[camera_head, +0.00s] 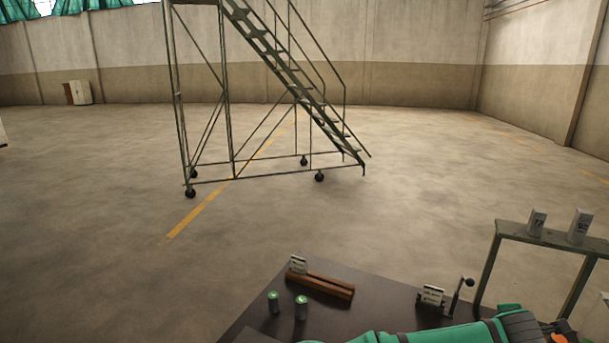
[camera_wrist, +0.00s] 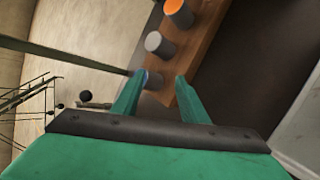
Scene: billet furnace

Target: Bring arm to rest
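My green arm (camera_head: 450,334) lies low across the bottom right of the head view, over the dark table (camera_head: 375,300). My gripper (camera_wrist: 158,77) shows in the wrist view with its two green fingers apart. A bluish-grey cylinder (camera_wrist: 153,81) shows in the gap, partly behind the left finger; it looks beyond the fingertips, not gripped. It stands on a wooden rack (camera_wrist: 205,35) with a grey cylinder (camera_wrist: 158,43) and an orange-topped cylinder (camera_wrist: 178,12). My fingertips do not show in the head view.
On the table are two green-topped cylinders (camera_head: 301,308), a wooden block (camera_head: 320,285), small sign plates (camera_head: 432,295) and a lever (camera_head: 459,297). A raised stand (camera_head: 550,236) at right holds two labelled blocks (camera_head: 580,227). A wheeled staircase (camera_head: 265,110) stands behind; the floor around is clear.

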